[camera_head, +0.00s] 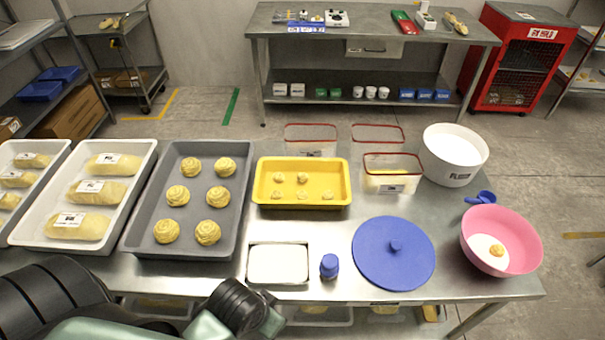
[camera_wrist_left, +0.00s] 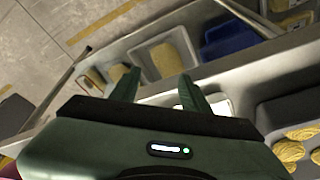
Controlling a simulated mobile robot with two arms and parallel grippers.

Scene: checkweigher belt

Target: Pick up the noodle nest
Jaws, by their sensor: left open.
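Several round, swirled yellow noodle nests (camera_head: 178,195) sit in two columns in a dark grey tray (camera_head: 231,231) left of the table's middle. Some nests (camera_wrist_left: 288,150) also show at the lower right of the left wrist view, in the grey tray (camera_wrist_left: 283,112). A small yellow-orange piece (camera_head: 496,250), perhaps a nest, lies in the pink bowl (camera_head: 525,262). My left gripper (camera_wrist_left: 158,84) is open and empty by the table's front edge, apart from the nests. In the head view my left arm comes in at the lower left; its fingertips are hidden there. My right gripper is not in view.
A white tray (camera_head: 146,160) of wrapped loaves stands left of the grey tray. A yellow tray (camera_head: 258,180), small white-topped tray (camera_head: 278,264), blue bottle (camera_head: 329,266), blue lid (camera_head: 385,262) and white bucket (camera_head: 453,165) stand to the right. A lower shelf holds trays.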

